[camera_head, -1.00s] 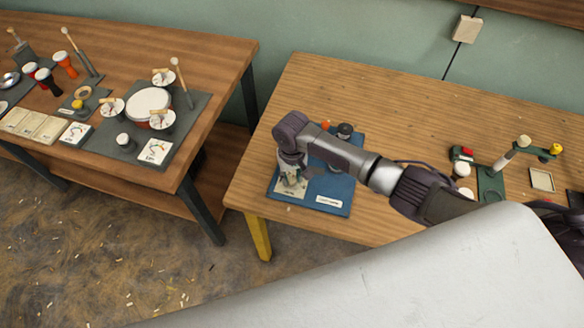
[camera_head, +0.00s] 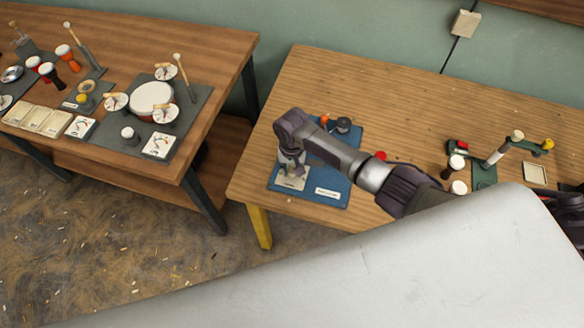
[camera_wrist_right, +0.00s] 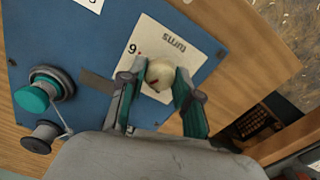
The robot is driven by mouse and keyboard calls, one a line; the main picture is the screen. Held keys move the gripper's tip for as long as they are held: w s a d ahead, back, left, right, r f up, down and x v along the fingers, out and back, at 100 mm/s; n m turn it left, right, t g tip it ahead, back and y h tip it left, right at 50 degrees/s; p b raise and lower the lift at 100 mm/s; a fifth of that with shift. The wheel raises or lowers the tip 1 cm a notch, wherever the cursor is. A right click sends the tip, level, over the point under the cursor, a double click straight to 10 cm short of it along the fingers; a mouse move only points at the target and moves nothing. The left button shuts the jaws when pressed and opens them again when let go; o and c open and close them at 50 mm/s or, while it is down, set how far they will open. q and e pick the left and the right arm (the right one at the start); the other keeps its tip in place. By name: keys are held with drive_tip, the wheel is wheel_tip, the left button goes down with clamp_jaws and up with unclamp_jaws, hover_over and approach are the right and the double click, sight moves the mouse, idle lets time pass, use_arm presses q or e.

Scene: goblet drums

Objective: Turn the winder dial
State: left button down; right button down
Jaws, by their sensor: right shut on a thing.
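The winder dial is a round cream knob (camera_wrist_right: 160,73) with a small dark red mark, on a white card (camera_wrist_right: 188,45) printed with a "9". The card lies on a blue board (camera_wrist_right: 75,50), which also shows in the head view (camera_head: 333,176). My right gripper (camera_wrist_right: 156,84) points down over the card, its two teal-and-grey fingers on either side of the knob and shut on it. In the head view my right gripper (camera_head: 291,168) stands at the board's left part and hides the knob. My left gripper is in neither view.
A small stand (camera_head: 489,168) and a tray (camera_head: 535,174) are farther right on the wooden table (camera_head: 420,110). Another table (camera_head: 215,50) with drums stands left, across a gap.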

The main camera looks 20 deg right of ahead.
sight(292, 171)
drive_tip(key=c, duration=0.8)
unclamp_jaws()
drive_tip(key=shift+r, duration=0.15)
wheel_tip(292, 171, up, 12)
